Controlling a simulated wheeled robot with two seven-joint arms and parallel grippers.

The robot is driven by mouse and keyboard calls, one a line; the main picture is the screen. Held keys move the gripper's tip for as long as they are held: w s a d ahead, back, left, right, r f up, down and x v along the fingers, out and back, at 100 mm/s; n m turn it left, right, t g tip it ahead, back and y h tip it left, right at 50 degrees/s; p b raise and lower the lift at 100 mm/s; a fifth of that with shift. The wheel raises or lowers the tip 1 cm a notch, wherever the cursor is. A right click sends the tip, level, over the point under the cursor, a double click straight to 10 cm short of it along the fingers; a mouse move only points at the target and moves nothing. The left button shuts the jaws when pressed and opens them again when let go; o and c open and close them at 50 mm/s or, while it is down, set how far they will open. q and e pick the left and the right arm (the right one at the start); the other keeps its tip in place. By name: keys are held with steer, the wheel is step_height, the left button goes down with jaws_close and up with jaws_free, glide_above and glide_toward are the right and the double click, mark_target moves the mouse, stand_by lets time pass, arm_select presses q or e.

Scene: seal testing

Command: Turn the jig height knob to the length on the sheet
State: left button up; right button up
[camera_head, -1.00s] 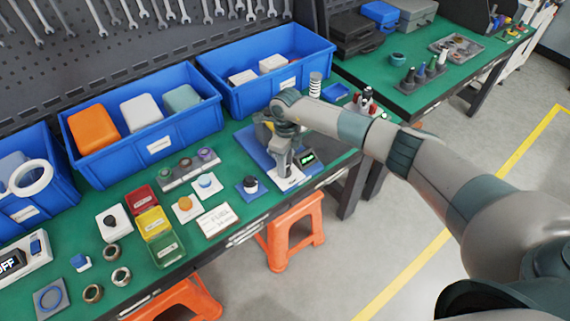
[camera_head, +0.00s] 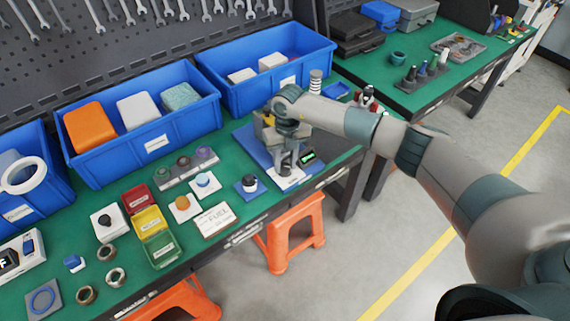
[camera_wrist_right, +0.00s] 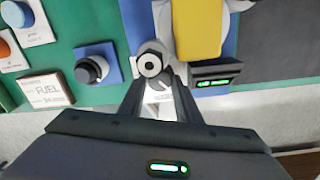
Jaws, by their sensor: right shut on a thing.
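The jig stands on a blue base plate (camera_head: 254,143) near the right end of the green bench. In the right wrist view its yellow body (camera_wrist_right: 197,28) is at top centre. A small display (camera_wrist_right: 215,78) with green digits, too small to read surely, sits beside it. My right gripper (camera_wrist_right: 158,86) points down at the jig's front and is shut on the grey height knob (camera_wrist_right: 157,80), which shows between the fingertips. My arm partly hides the jig in the head view. The white sheet (camera_head: 214,219) reads FUEL, with a smaller line I cannot read surely. My left gripper is not in view.
A black knob on a blue plate (camera_head: 247,184) stands just left of the jig. Blue bins (camera_head: 145,150) line the back of the bench. Red, yellow and green trays (camera_head: 150,222) are left of the sheet. An orange stool (camera_head: 291,235) stands below the bench edge.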

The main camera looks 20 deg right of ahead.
mark_target(287, 166)
steer(key=m, duration=0.5)
steer(key=shift+b, duration=0.3)
steer(key=o, duration=1.1)
steer(key=shift+c, duration=0.2)
steer(key=shift+r+b, duration=0.35)
steer(key=shift+r, duration=0.5)
step_height(287, 166, up, 16)
steer(key=b, duration=0.4)
steer(key=shift+s+d+b, duration=0.2)
steer(key=shift+d+b, duration=0.1)
steer(key=shift+b, duration=0.1)
